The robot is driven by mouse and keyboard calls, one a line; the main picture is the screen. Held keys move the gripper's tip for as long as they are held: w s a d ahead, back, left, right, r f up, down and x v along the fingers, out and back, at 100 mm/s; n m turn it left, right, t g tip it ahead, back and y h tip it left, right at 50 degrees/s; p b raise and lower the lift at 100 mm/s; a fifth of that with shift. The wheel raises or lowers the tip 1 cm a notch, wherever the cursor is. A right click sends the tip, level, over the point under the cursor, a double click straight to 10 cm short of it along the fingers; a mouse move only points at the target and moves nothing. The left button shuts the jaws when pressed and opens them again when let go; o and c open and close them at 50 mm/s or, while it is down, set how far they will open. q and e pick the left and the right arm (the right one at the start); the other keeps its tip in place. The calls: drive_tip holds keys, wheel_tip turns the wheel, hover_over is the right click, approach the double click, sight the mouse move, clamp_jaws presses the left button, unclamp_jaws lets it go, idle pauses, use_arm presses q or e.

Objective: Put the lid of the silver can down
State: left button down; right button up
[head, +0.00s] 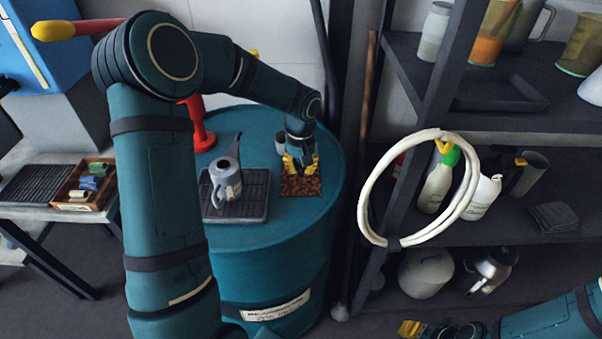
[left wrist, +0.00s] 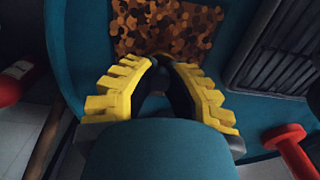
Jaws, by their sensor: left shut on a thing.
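The silver can (head: 228,188), with a long spout and a handle, stands upright on a dark ribbed tray (head: 262,207); its round top opening shows dark and uncovered. My left gripper (head: 300,166) is right of the can, low over a brown speckled mat (head: 287,190). In the left wrist view my left gripper (left wrist: 163,62) has its yellow fingers close together over the mat (left wrist: 190,35). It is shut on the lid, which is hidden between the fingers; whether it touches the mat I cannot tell. My right gripper (head: 410,328) is at the bottom edge, partly cut off.
The tray and mat are on a teal drum (head: 270,250). A red object (head: 199,128) stands behind the can, and a small grey container (head: 281,144) is beside my left wrist. A dark shelf (head: 500,232) with bottles and a hanging white hose (head: 366,205) is on the right.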

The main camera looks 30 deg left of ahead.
use_arm(q)
drive_tip(key=shift+f, duration=0.85)
drive_tip(key=shift+f, duration=0.2)
drive_tip(key=c, duration=1.1)
unclamp_jaws()
drive_tip(key=shift+o, duration=0.2)
drive_tip(key=shift+r, duration=0.1)
drive_tip(key=shift+r, duration=0.25)
wheel_tip(320, 180, up, 12)
drive_tip(key=shift+f+p, duration=0.1)
drive_tip(key=shift+p, duration=1.15)
